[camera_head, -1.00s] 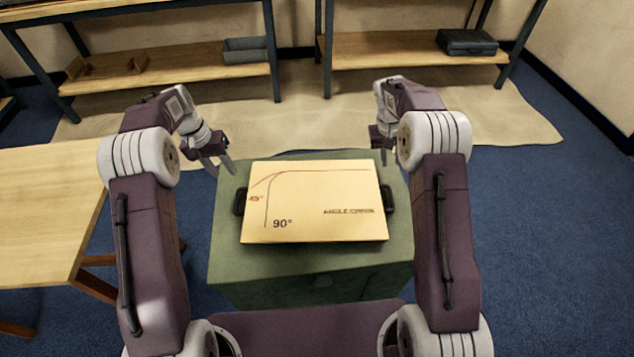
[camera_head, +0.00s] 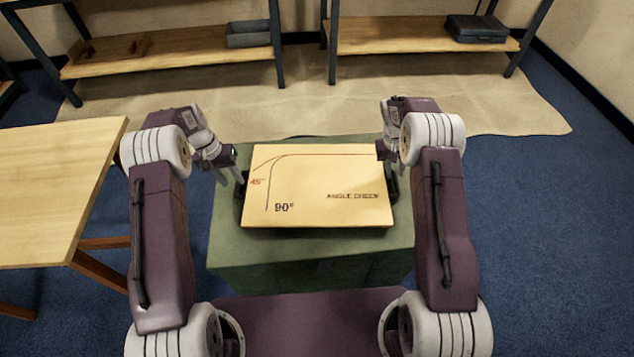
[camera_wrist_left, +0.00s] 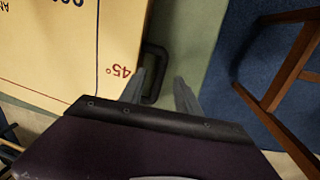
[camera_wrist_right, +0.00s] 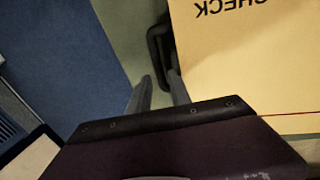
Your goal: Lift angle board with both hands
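The angle board (camera_head: 315,190) is a tan panel marked 45°, 90° and "ANGLE CHECK", lying flat on a green cabinet (camera_head: 300,250). It has a dark handle at each side. My left gripper (camera_head: 232,178) is beside the board's left edge. In the left wrist view my left gripper (camera_wrist_left: 160,88) has its fingers apart, with the left handle (camera_wrist_left: 155,72) close to one fingertip. In the right wrist view my right gripper (camera_wrist_right: 160,88) is open near the right handle (camera_wrist_right: 158,45), which lies by its right finger. In the head view my right arm partly hides that handle.
A wooden table (camera_head: 60,190) stands at the left. Shelves at the back hold a grey bin (camera_head: 248,34) and a dark case (camera_head: 480,28). A beige floor sheet (camera_head: 320,105) lies behind the cabinet. Blue floor is clear at the right.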

